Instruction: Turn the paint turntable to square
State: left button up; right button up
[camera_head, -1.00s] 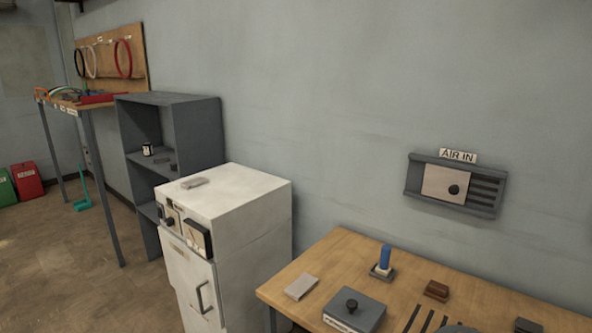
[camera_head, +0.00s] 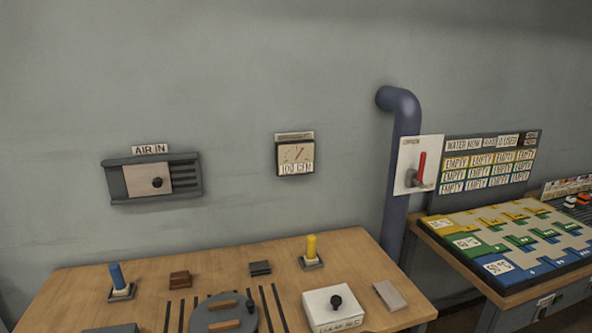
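The paint turntable appears to be the round dark grey disc (camera_head: 223,314) at the front of the wooden table, cut by the lower picture edge. Two wooden bars lie across its top, and a small dark knob stands at its right edge. The bars run nearly left to right in the picture, tilted slightly. Dark parallel slots (camera_head: 268,305) show in the table on both sides of the disc. Whether the disc is square to them I cannot tell. Neither of my grippers is in view.
On the wooden table (camera_head: 350,262) stand a blue-handled piece (camera_head: 118,281), a yellow-handled piece (camera_head: 311,251), a brown block (camera_head: 180,279), and a white box with a black knob (camera_head: 333,309). A blue-grey pipe (camera_head: 402,180) and a second table with a coloured board (camera_head: 500,240) are at right.

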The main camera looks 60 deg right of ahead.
aim_at(223, 313)
jog(key=z, duration=1.45)
